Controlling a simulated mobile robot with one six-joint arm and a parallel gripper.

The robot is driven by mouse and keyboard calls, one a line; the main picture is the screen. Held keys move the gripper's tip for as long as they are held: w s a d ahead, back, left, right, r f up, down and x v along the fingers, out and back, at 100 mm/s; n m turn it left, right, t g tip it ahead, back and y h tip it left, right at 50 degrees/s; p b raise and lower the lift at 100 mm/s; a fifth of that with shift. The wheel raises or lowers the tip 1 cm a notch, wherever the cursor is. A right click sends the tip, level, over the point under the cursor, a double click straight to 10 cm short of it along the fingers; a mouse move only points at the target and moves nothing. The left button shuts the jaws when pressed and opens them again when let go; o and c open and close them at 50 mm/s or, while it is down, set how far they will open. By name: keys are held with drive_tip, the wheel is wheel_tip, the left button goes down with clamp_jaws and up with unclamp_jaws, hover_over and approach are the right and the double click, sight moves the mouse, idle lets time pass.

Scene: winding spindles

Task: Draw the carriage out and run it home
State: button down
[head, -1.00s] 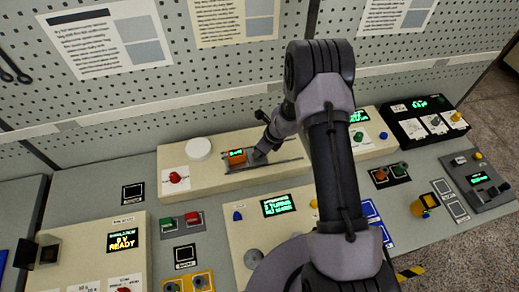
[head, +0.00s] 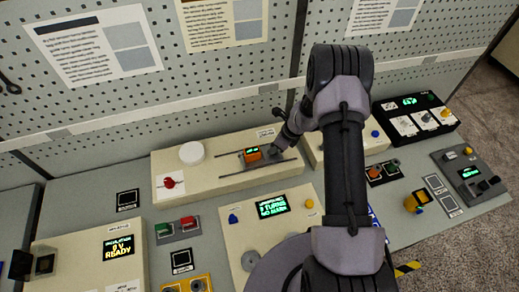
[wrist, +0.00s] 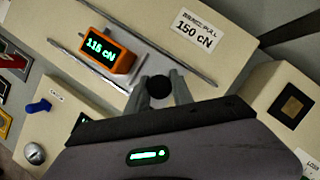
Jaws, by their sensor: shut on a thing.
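The carriage is a small orange block (head: 252,154) with a green display, sitting between two thin rails on a long cream unit (head: 215,184). In the wrist view the carriage (wrist: 109,52) reads 115 cN. My gripper (head: 272,154) is just right of it in the head view. In the wrist view my gripper (wrist: 160,82) is shut on a round black knob (wrist: 158,88), a finger on each side. The link between knob and carriage is not clear. A label (wrist: 198,28) beside the rail reads 150 cN.
A white disc (head: 191,153) and a red knob (head: 170,182) are at the unit's left end. In front stands a cream panel with a green display (head: 273,207). A pegboard wall (head: 110,110) rises behind. My arm hides part of the bench.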

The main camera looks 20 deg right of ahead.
drive_tip(key=shift+d, duration=1.05)
drive_tip(key=c, duration=1.4)
unclamp_jaws()
drive_tip(key=shift+r, duration=0.1)
drive_tip(key=p+v, duration=0.1)
drive_tip(key=v, duration=1.6)
drive_tip(key=shift+r, duration=0.15)
drive_tip(key=shift+s, duration=0.1)
